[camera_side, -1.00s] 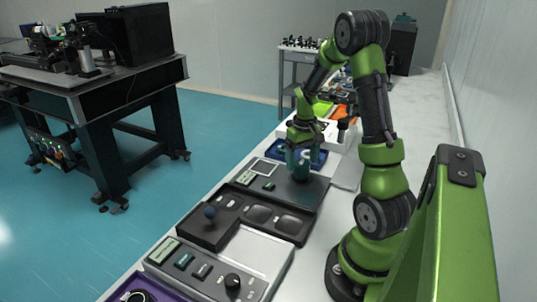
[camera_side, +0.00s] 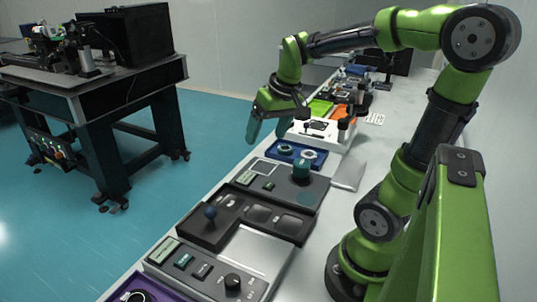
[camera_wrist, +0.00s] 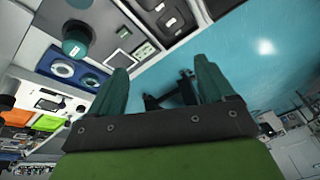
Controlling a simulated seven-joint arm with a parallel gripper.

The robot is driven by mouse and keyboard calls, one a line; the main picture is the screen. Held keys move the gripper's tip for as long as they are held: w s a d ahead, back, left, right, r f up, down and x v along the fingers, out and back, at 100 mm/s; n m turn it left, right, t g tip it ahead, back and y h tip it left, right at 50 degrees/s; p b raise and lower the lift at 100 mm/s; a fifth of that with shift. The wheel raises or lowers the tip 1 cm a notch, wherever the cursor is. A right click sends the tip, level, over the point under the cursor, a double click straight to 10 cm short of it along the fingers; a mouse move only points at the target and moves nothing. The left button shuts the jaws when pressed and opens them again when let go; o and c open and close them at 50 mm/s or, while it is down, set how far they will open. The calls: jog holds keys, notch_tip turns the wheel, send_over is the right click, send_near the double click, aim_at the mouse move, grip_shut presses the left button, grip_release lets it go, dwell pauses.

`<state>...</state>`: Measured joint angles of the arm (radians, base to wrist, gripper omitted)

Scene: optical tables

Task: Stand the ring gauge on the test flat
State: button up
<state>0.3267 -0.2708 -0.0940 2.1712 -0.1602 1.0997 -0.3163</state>
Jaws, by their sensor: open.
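My gripper (camera_side: 268,130) is open and empty, raised over the aisle side of the bench; its two teal fingers (camera_wrist: 160,68) stand apart in the wrist view. A blue tray (camera_side: 273,155) holds two rings, a pale one (camera_side: 309,154) and a darker one (camera_side: 286,149); both also show in the wrist view, as a pale ring (camera_wrist: 62,68) and a darker ring (camera_wrist: 90,80). I cannot tell for sure which is the ring gauge. I cannot tell which is the test flat.
A white instrument (camera_side: 318,128) and green and orange bins (camera_side: 320,107) stand beyond the blue tray. Floor lies left of the bench.

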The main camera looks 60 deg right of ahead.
jog(key=s+a+t+y, duration=0.1)
jog(key=s+a, duration=0.1)
jog(key=a, duration=0.5)
jog(key=s+a+r+n+t+y, duration=0.1)
jog(key=s+a+t, duration=0.1)
jog(key=a, duration=0.4)
jog(key=shift+s+a+r, duration=0.25)
jog(key=shift+s+a, duration=0.15)
jog(key=shift+s, duration=0.25)
